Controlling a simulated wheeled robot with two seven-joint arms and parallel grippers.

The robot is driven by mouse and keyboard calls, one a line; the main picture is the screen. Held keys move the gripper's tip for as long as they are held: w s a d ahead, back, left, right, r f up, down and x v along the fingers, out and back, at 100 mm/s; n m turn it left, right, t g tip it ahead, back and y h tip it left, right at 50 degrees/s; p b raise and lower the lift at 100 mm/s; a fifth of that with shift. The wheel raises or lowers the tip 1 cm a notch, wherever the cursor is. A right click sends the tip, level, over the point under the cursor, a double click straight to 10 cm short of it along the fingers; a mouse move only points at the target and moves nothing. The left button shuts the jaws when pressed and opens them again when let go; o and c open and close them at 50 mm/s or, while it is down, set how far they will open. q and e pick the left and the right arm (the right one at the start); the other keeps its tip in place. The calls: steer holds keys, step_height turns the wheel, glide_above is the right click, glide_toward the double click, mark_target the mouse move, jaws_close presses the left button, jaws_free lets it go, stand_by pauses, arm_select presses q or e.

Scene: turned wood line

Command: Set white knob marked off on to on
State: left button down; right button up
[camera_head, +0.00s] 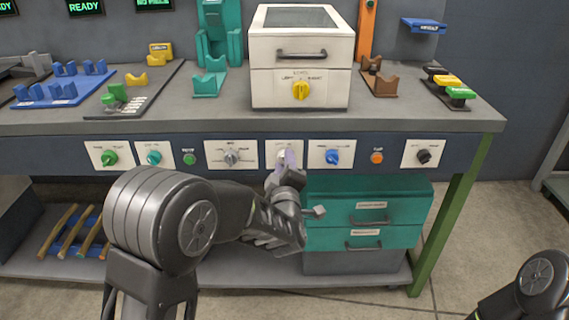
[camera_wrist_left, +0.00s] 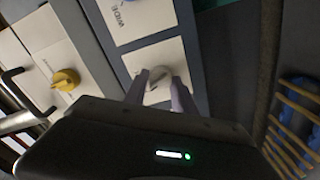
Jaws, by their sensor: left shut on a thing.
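The white knob (camera_wrist_left: 157,84) sits on a white plate (camera_wrist_left: 163,62) on the front rail of the workbench. My left gripper (camera_wrist_left: 159,94) is at this knob, with one finger on each side of it, shut on it. In the head view the left gripper (camera_head: 287,160) covers most of the knob and part of its plate (camera_head: 271,147). The plate's off and on marks and the exact angle of the knob cannot be read. My right gripper is out of view; only a part of my right arm shows at the lower right.
On the rail, a grey knob (camera_head: 231,157) is to the left and a blue knob (camera_head: 333,156) to the right. A white box with a yellow knob (camera_head: 300,90) stands on the bench above. Teal drawers (camera_head: 370,205) stand below, close to my left wrist.

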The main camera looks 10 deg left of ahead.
arm_select(q)
steer(key=m+p, duration=0.1)
steer(key=m, duration=0.7)
steer(key=shift+m+p, duration=0.3)
stand_by(0.3)
steer(key=c, duration=1)
jaws_free()
